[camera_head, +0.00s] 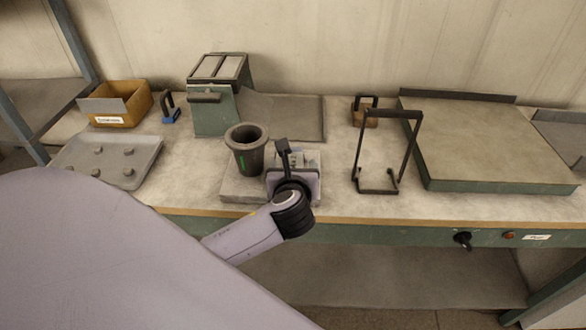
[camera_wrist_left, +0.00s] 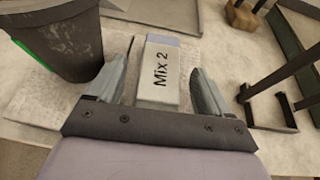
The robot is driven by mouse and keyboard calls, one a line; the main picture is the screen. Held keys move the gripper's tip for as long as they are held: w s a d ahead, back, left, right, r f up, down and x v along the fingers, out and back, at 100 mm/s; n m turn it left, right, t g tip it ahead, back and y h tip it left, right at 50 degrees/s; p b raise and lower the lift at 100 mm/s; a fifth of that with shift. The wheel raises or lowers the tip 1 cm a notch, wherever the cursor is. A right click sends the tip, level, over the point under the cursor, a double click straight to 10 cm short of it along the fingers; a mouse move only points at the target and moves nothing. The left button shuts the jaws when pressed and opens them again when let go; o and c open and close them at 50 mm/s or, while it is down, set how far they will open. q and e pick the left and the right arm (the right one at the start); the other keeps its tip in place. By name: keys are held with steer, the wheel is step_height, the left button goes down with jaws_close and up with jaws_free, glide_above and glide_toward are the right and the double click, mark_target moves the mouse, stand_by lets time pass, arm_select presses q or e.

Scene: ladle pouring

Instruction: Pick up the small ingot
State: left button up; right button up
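The small ingot appears to be the pale grey block (camera_wrist_left: 160,82) marked "Mix 2" in the left wrist view. My left gripper (camera_wrist_left: 160,68) is open, with one finger on each side of it and a visible gap at both sides. The block's near end is close to the palm. In the head view my left gripper (camera_head: 292,162) is over the pale slab on the bench, just right of the dark crucible (camera_head: 247,152), and largely hides the block. My right gripper is not in view.
The crucible (camera_wrist_left: 62,38) stands close on the left. A black wire stand (camera_head: 385,188) is to the right. A raised plate (camera_head: 485,145) fills the right.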

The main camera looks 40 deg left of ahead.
arm_select(q)
jaws_close()
steer(key=shift+r, duration=0.15)
